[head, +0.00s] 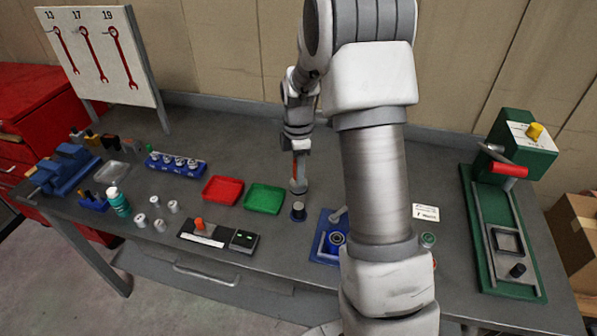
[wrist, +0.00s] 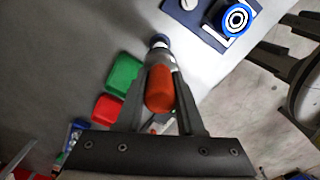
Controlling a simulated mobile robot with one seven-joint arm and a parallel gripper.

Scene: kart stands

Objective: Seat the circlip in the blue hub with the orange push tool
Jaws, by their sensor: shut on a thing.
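My gripper (wrist: 160,90) is shut on the orange push tool (wrist: 158,88), with one finger on each side of its orange handle. In the head view my gripper (head: 297,150) is upright at mid-bench, and the tool's grey lower end (head: 299,186) points down just above a small dark round stand (head: 298,212). Whether they touch is unclear. The blue hub (head: 336,238) sits in a blue fixture (head: 322,256) to the right of the tool, partly beside my arm. In the wrist view the hub (wrist: 236,18) shows light and dark rings at top right. I cannot make out the circlip.
A green tray (head: 264,198) and a red tray (head: 223,190) lie to the left. A dark plate with an orange knob (head: 198,226) is at the front edge. A green press (head: 510,200) stands at the right. My arm hides part of the bench right of the fixture.

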